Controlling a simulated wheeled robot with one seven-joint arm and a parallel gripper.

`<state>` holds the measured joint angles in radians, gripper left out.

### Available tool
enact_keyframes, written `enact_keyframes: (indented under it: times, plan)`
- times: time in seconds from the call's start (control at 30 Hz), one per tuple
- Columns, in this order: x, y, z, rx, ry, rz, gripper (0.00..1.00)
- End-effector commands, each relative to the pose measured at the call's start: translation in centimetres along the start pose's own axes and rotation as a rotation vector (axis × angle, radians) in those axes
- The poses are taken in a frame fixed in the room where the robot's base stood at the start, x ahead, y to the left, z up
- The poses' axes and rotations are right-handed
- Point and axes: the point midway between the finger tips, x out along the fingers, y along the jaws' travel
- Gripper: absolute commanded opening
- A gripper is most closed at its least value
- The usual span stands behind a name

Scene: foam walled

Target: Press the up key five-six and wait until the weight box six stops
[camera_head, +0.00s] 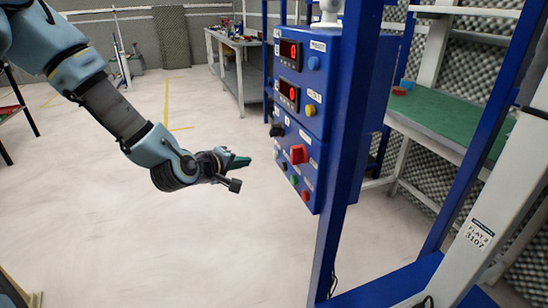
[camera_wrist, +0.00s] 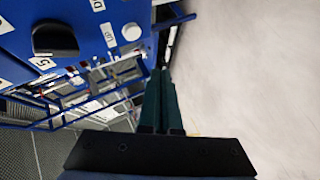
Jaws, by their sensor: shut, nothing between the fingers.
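A blue control box (camera_head: 300,110) stands right of centre in the head view, facing left. Its lower face has a red switch (camera_head: 298,154) and small buttons, including a green button (camera_head: 293,180) and a red button (camera_head: 305,195). In the wrist view, a white button (camera_wrist: 131,32) sits beside a label reading "UP" (camera_wrist: 108,34); a black knob (camera_wrist: 55,40) is near a label "5". I cannot tell whether this is key five-six. My gripper (camera_head: 240,162) is shut and empty, left of the box and apart from it. No weight box can be made out.
Two displays, upper (camera_head: 290,55) and lower (camera_head: 290,96), both seem to read 0. A blue post (camera_head: 345,150) stands at the box's right. A green-topped bench (camera_head: 440,115) is behind it. A workbench (camera_head: 235,65) stands at the back.

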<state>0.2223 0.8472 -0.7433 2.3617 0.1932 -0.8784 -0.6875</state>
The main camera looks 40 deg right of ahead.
Motion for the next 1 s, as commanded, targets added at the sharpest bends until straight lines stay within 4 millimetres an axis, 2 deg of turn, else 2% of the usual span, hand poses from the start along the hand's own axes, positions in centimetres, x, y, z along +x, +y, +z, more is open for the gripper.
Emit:
enact_keyframes:
  times: [0.2,0.4,1.0]
  plan:
    - [2.1,1.5,1.6,0.000,-0.001,0.001,0.00]
    - [3.1,2.3,2.3,0.000,0.000,0.000,0.00]
    - [3.4,2.5,2.5,-0.001,0.000,-0.001,0.00]
